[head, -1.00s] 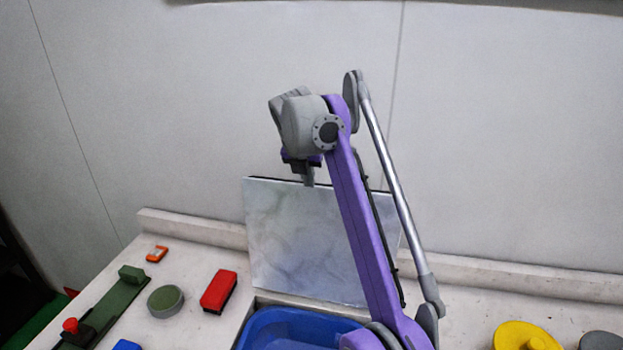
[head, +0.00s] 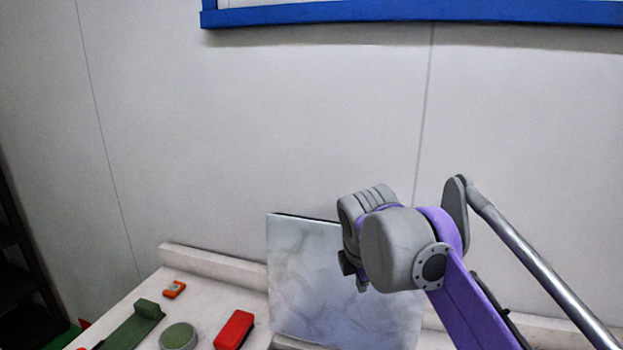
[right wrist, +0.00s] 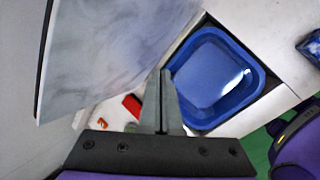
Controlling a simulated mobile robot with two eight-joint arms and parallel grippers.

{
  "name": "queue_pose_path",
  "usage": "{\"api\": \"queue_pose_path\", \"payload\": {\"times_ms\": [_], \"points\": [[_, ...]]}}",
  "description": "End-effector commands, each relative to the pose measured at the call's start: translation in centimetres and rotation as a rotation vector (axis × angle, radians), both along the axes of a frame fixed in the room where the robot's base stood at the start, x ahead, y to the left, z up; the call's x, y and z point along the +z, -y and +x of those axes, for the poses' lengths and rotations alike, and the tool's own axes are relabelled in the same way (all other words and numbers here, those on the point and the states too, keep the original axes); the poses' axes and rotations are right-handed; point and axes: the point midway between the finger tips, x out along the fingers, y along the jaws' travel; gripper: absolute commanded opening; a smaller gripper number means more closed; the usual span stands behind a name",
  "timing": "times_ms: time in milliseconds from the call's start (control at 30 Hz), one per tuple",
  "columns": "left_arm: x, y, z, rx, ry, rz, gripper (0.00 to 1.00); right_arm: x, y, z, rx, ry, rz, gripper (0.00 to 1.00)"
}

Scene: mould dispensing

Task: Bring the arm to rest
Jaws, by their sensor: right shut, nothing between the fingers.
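My right arm reaches up from the lower right in the head view, with its purple link and grey wrist joint. My right gripper (head: 361,286) is mostly hidden behind the wrist, in front of the marbled panel (head: 310,290). In the right wrist view its two fingers (right wrist: 166,85) are together with nothing between them. They are apart from the blue basin (right wrist: 250,70), which lies beyond them. My left gripper is not in view.
On the bench at lower left are a red block (head: 234,329), a round green piece (head: 178,336), a green strip (head: 130,328) and a small orange item (head: 174,290). A low ledge (head: 210,264) runs along the wall. A blue frame (head: 400,14) hangs above.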

Motion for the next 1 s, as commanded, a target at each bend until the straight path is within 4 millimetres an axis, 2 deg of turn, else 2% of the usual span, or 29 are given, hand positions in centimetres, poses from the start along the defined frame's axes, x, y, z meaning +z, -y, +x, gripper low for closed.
{"api": "queue_pose_path", "payload": {"times_ms": [33,167,200,400,533,600,700,1000], "points": [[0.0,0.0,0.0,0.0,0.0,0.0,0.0,-1.9,1.3,-2.0,-0.14,0.011,0.074,0.0],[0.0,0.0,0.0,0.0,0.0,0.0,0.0,-7.1,3.8,-7.0,-0.515,0.042,0.28,0.0],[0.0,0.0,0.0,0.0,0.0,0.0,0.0,-9.0,4.5,-8.7,-0.632,0.05,0.343,0.0],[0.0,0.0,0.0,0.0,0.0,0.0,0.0,-18.7,6.9,-17.6,-1.178,0.083,0.642,0.0],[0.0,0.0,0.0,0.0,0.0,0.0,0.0,-23.6,7.6,-21.9,-1.429,0.096,0.778,0.0],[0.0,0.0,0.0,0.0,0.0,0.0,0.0,-25.3,7.7,-23.4,-1.514,0.097,0.825,0.0],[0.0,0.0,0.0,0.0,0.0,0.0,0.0,-26.5,7.8,-24.5,-1.58,0.101,0.862,0.0],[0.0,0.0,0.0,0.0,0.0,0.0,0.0,-26.8,7.8,-24.6,-1.598,0.1,0.872,0.0]]}}
